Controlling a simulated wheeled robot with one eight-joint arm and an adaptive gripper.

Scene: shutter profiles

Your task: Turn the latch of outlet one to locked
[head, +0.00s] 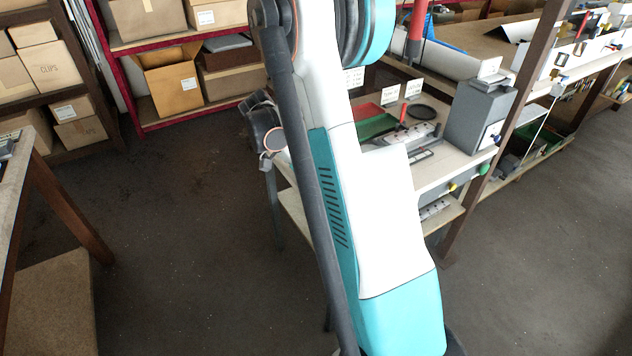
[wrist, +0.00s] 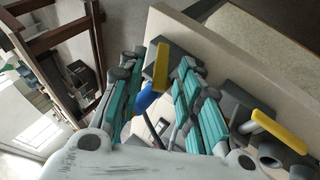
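In the wrist view, a yellow latch handle (wrist: 161,66) stands on a grey fitting with a blue part (wrist: 146,99) beside it. A second yellow handle (wrist: 279,131) sits on another grey fitting at the right. No outlet number is readable, so I cannot tell which is outlet one. My gripper (wrist: 160,64) is open, its teal fingers on either side of the first yellow handle. A gap shows on both sides, and whether the handle lies at fingertip depth is unclear. In the head view my arm hides much of the middle, and I cannot make out the latch handles.
A pale panel edge (wrist: 225,62) runs close behind the fittings in the wrist view. In the head view, a workbench (head: 440,168) holds a grey box (head: 478,115) and tools. Shelves with cartons (head: 172,88) stand at the back. Open floor (head: 180,220) lies left.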

